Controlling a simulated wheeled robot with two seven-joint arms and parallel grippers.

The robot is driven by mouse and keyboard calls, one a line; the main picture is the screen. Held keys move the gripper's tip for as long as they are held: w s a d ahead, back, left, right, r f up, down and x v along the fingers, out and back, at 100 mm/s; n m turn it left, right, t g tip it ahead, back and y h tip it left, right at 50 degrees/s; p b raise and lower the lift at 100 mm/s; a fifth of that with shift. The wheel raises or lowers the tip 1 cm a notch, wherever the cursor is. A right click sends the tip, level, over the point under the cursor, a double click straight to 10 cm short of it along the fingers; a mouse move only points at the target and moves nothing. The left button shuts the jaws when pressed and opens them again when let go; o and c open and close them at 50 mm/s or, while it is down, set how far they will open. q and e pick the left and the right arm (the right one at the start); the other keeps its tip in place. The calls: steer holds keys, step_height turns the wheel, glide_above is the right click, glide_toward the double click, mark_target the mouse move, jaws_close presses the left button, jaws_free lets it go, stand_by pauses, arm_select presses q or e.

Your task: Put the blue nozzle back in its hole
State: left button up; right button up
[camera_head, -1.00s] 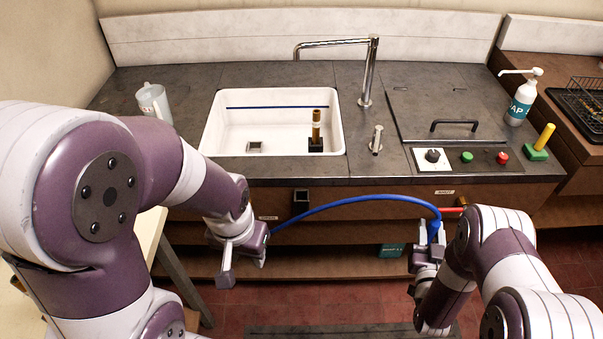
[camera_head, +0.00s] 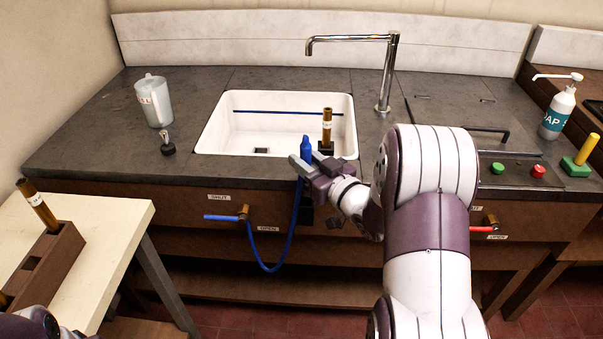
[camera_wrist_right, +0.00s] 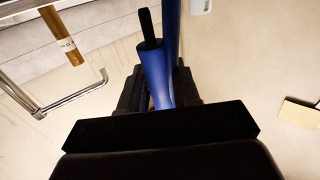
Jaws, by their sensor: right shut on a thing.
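My right gripper (camera_head: 308,163) is shut on the blue nozzle (camera_head: 306,148) and holds it about upright near the sink's front rim. In the right wrist view the blue nozzle (camera_wrist_right: 155,75), with a black tip, sits between the dark fingers. Its blue hose (camera_head: 291,228) hangs down and loops back to a brass valve (camera_head: 243,211) with a blue handle on the cabinet front. A dark square fitting (camera_head: 305,214) on that front is partly behind the hose. I cannot make out the nozzle's hole. Part of my left arm shows at the lower left; its gripper is out of view.
A brass tube (camera_head: 327,126) stands in the white sink (camera_head: 215,122), close behind my right gripper. The chrome tap (camera_head: 387,70) rises at the back. A jug (camera_head: 154,101) and a small black-based object (camera_head: 168,146) stand left. A pale table (camera_head: 105,235) holds a brown rack.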

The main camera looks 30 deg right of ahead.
steer(key=shift+w, duration=0.15)
steer(key=shift+s+f, duration=0.1)
steer(key=shift+s, duration=0.1)
steer(key=shift+f+b, duration=0.35)
steer(key=shift+b, duration=0.05)
step_height(320, 180, down, 5)
steer(key=b, duration=0.4)
steer(key=shift+r, duration=0.1)
steer(key=shift+f+b, duration=0.8)
steer(key=shift+f, duration=0.35)
stand_by(0.7)
steer(key=shift+r, duration=0.15)
steer(key=shift+r+p, duration=0.6)
stand_by(0.9)
